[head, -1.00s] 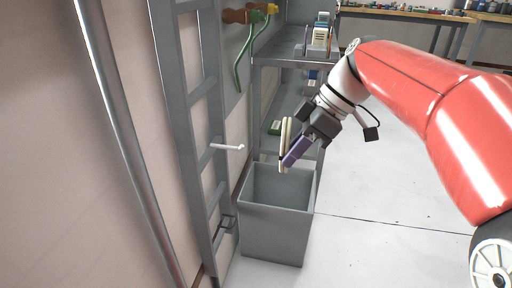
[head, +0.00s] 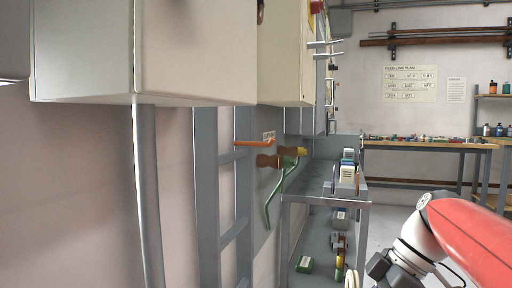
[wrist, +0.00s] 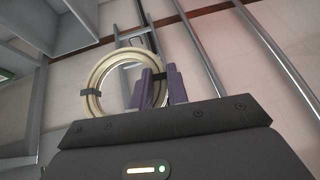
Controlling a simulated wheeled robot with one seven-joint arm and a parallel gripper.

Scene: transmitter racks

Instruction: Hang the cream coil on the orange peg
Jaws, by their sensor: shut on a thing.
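The orange peg (head: 254,143) sticks out from the grey upright frame on the left wall in the head view. The cream coil (wrist: 91,104) is a ring with dark bands, held at the purple fingers of my gripper (wrist: 158,78) in the wrist view. One finger shows in front of the ring's right side. In the head view only the top of the coil (head: 351,279) shows at the bottom edge, beside my dark gripper body; the fingertips are out of frame there. The coil is lower than the peg, to its right and apart from it.
Cabinets (head: 150,50) overhang above. A grey shelf unit (head: 325,199) with small items stands between the wall and my arm. A workbench (head: 430,144) lines the back.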

